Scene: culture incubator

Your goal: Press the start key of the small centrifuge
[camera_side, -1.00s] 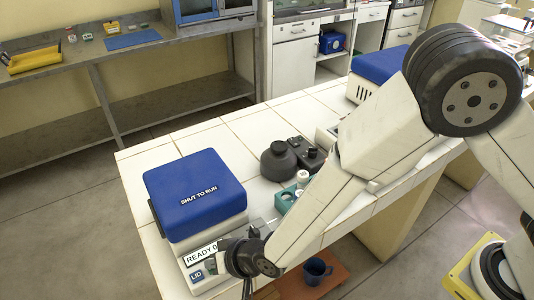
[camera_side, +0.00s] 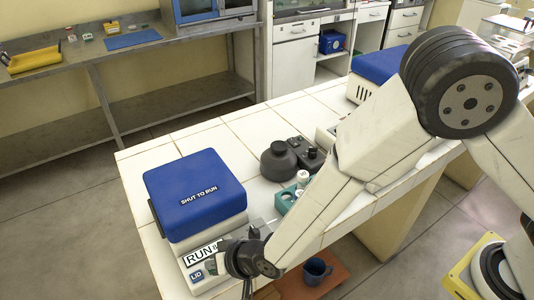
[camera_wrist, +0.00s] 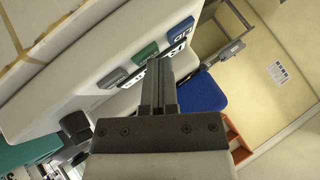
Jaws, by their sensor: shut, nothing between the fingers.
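The small centrifuge (camera_side: 207,232) has a closed blue lid marked "SHUT TO RUN" (camera_side: 197,192). Its display (camera_side: 200,254) reads "RUN", the rest of the line being hidden by my arm. On the front panel are a blue LID key (camera_side: 196,275) and a green key (camera_side: 210,268). The wrist view shows the LID key (camera_wrist: 181,30), the green key (camera_wrist: 146,53) and a grey key (camera_wrist: 113,78) in a row. My gripper (camera_wrist: 158,62) is shut and empty, its tips at the panel close by the green key. Contact cannot be made out. The side view hides the fingertips.
A teal rack (camera_side: 287,201) with a white-capped tube and a black device (camera_side: 280,160) stand right of the centrifuge. Bare tiles (camera_side: 220,140) lie behind the centrifuge.

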